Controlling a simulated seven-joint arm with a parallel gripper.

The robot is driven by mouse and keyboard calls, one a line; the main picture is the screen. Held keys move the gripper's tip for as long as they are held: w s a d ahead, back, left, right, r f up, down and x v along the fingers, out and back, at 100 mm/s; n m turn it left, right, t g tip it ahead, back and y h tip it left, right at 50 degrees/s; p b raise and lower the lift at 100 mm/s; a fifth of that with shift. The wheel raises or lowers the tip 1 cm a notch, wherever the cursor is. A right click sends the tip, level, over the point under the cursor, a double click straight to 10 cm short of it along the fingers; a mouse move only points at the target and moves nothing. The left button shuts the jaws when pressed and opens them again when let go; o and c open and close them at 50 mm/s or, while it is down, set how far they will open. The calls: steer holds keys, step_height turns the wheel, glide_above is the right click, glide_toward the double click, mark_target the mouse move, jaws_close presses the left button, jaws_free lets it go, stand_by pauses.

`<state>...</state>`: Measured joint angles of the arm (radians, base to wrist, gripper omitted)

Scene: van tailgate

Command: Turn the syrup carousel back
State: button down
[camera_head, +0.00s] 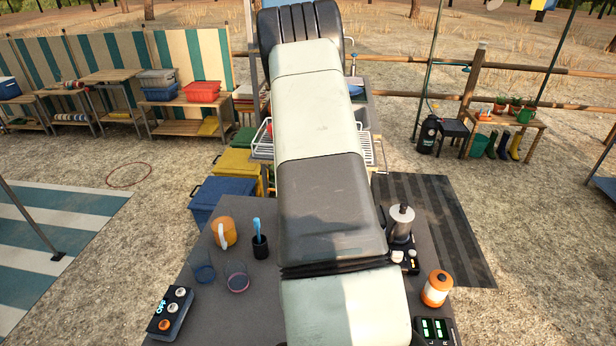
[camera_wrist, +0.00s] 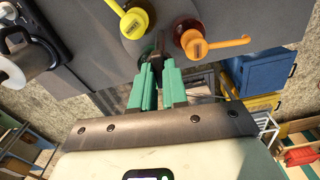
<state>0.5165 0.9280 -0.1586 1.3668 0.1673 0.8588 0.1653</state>
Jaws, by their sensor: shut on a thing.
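The syrup carousel is hidden behind my arm in the head view. In the wrist view, its bottles show just beyond my fingertips: one has a yellow pump top (camera_wrist: 134,22), another an orange pump top (camera_wrist: 214,42) over a dark red bottle. A small dark upright part (camera_wrist: 161,43) stands between them. My gripper (camera_wrist: 159,62) has green fingers pointing at this dark part. The fingers are shut on it, though the contact itself is small and partly covered. How far the carousel is turned cannot be told.
On the grey table stand an orange mug (camera_head: 224,232), a black cup (camera_head: 260,245), two clear glasses, a black control box (camera_head: 170,312), a moka pot (camera_head: 401,222) and an orange-and-white canister (camera_head: 437,288). A blue bin (camera_head: 219,197) and a yellow bin stand beyond the table's far left edge.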

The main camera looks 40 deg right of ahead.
steer(key=m, duration=0.3)
steer(key=shift+m, duration=0.4)
steer(key=m, duration=1.3)
stand_by(0.3)
steer(key=c, duration=1.1)
jaws_free()
steer(key=shift+c, duration=0.2)
